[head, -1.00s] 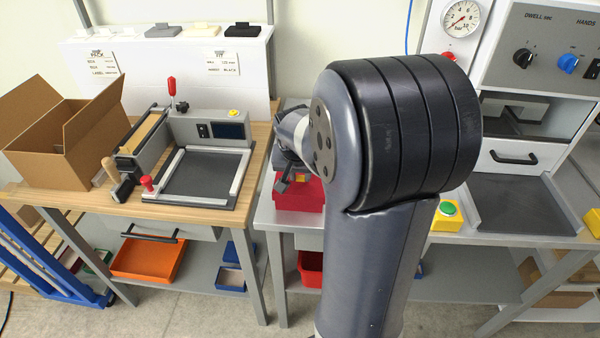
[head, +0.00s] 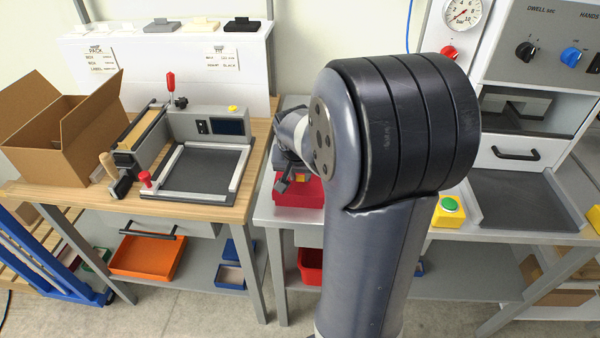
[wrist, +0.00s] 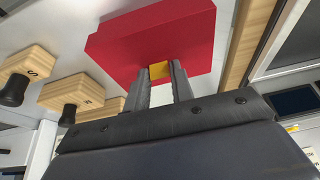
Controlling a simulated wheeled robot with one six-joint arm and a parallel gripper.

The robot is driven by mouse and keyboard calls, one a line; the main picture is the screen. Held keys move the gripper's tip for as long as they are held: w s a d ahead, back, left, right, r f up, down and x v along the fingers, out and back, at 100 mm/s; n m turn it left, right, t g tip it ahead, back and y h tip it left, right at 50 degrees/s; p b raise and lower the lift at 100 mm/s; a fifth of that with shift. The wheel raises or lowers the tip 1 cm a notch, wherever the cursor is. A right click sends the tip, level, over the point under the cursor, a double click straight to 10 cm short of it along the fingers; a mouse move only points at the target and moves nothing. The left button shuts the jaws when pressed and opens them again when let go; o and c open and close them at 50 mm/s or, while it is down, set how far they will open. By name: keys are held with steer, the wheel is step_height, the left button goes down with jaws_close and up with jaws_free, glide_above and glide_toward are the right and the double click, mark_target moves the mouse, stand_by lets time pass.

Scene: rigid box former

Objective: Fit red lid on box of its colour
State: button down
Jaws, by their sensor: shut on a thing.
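My gripper (wrist: 160,76) is shut on a small yellow tab at the red lid (wrist: 150,35), which fills the upper middle of the wrist view. In the head view my gripper (head: 292,180) is partly hidden behind my own arm. A red block-like shape (head: 297,193) shows just under it on the grey bench. I cannot tell there which part is lid and which is box, or whether they touch.
Wooden blocks with black knobs (wrist: 72,98) lie left of the lid in the wrist view. A press fixture (head: 200,170) and an open cardboard box (head: 60,135) stand on the wooden table at left. A green button (head: 448,205) is at right.

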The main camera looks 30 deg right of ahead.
steer(key=shift+f, duration=0.3)
stand_by(0.5)
steer(key=c, duration=1.1)
jaws_free()
steer(key=shift+c, duration=0.2)
steer(key=v, duration=1)
steer(key=shift+r, duration=0.4)
steer(key=shift+s, duration=0.1)
steer(key=x, duration=1)
steer(key=shift+f, duration=0.35)
steer(key=shift+r, duration=0.15)
